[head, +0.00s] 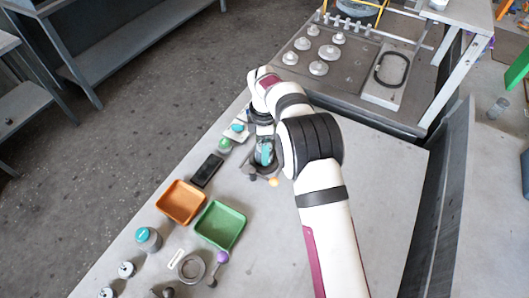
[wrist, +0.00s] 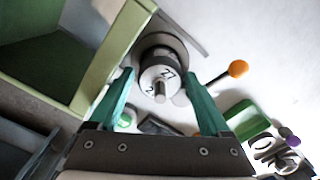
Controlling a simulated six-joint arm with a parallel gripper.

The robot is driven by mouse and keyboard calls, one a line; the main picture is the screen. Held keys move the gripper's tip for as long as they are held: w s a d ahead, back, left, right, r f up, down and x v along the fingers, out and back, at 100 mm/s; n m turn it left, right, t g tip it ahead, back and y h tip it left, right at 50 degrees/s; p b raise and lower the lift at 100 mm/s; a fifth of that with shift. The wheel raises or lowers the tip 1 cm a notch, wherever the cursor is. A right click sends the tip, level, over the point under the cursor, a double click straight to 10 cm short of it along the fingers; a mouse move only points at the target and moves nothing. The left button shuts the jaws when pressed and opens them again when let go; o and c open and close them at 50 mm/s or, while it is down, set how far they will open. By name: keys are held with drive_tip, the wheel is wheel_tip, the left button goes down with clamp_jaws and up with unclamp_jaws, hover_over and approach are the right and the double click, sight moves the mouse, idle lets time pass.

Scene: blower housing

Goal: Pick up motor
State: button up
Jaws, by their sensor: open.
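The motor (wrist: 158,76) shows in the wrist view as a short pale cylinder with dark markings, a thin shaft pointing toward the camera and a darker, wider round part behind it. My gripper (wrist: 161,76) is open, with one teal finger on each side of the motor. Whether the fingers touch it is not clear. In the head view my gripper (head: 266,155) points down near the table's left part, and the arm and gripper mostly hide the motor there.
An orange ball-ended handle (wrist: 238,68) lies right beside the motor. A dark flat block (head: 207,170), an orange tray (head: 180,203) and a green tray (head: 220,224) stand nearby. Small parts lie toward the front. The table right of my arm is clear.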

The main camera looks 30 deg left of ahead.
wheel_tip(320, 180, down, 3)
drive_tip(key=shift+r, duration=0.2)
clamp_jaws()
